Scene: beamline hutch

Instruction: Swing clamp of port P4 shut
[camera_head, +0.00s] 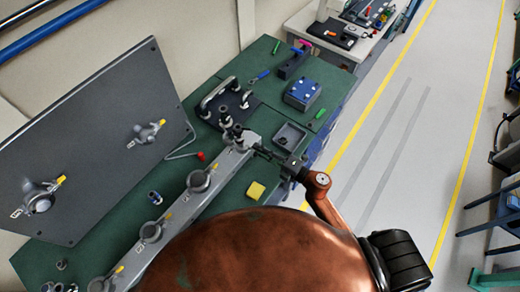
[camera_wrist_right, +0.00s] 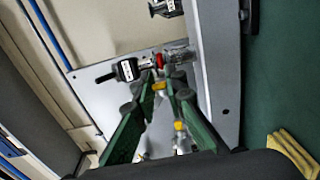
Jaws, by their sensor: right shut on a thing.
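A grey rail (camera_head: 173,215) on the green bench carries a row of round ports with yellow-tipped clamps. My right gripper (camera_head: 257,149) is at the rail's far end, beside the dark port fitting (camera_head: 237,133) there. In the right wrist view, the two fingers (camera_wrist_right: 158,76) close on a small part of a clamp at a fitting with a red ring (camera_wrist_right: 160,61). The fingertips partly hide the clamp part, and a yellow tip (camera_wrist_right: 159,86) shows between the fingers. The port labels are too small to read, and I cannot tell how far the clamp is swung. My left gripper is out of view.
A grey panel (camera_head: 95,110) with two more ports leans at the left. A dark mat with a handled fitting (camera_head: 220,95), a blue box (camera_head: 303,93), a grey tray (camera_head: 289,136) and a yellow block (camera_head: 256,190) surround the work area. A red-tipped tool (camera_head: 200,156) lies left of the rail.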

